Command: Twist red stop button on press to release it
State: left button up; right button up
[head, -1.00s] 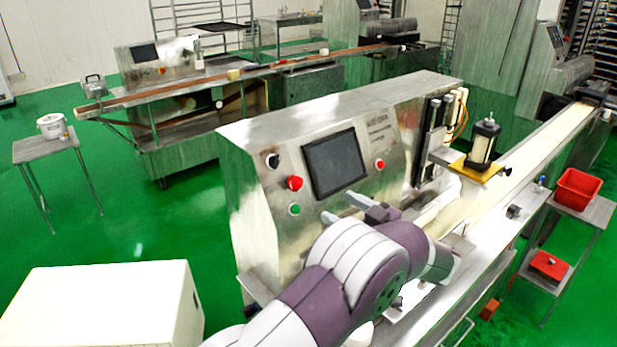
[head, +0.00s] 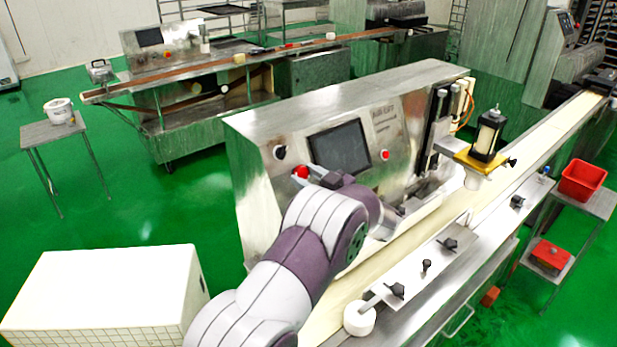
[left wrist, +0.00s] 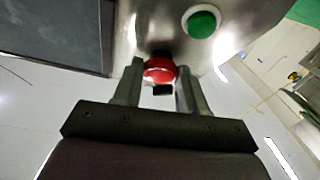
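The red stop button (head: 301,171) is on the front panel of the press (head: 255,180), left of the dark screen (head: 340,147). In the left wrist view the red button (left wrist: 160,70) sits between the fingertips of my left gripper (left wrist: 158,78). My right gripper is not in view.
A green button (left wrist: 202,23) is close beside the red one. A second red button (head: 385,155) is right of the screen, and a black knob (head: 280,152) is at upper left. The conveyor (head: 425,250) runs below the panel. A white box (head: 105,290) stands at lower left.

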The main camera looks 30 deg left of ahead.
pick_arm(q)
jog(key=c, duration=0.4)
jog(key=m+p, duration=0.1)
jog(key=m+t+p, duration=0.1)
jog(key=m, duration=0.1)
jog(key=m+t+p, duration=0.1)
jog(key=p, duration=0.1)
jog(key=shift+s+r+h, duration=0.2)
jog(key=shift+r+h, duration=0.15)
jog(key=shift+h, duration=0.05)
jog(key=m+t+p, duration=0.1)
jog(key=m+p, duration=0.1)
jog(key=m, duration=0.1)
jog(key=shift+s+t+h, duration=0.1)
jog(key=shift+t+h, duration=0.2)
jog(key=shift+s+f+m+t+h+p, duration=0.1)
jog(key=shift+m+t+h+p, duration=0.45)
jog(key=shift+m+p, duration=0.8)
jog(key=shift+m, duration=0.35)
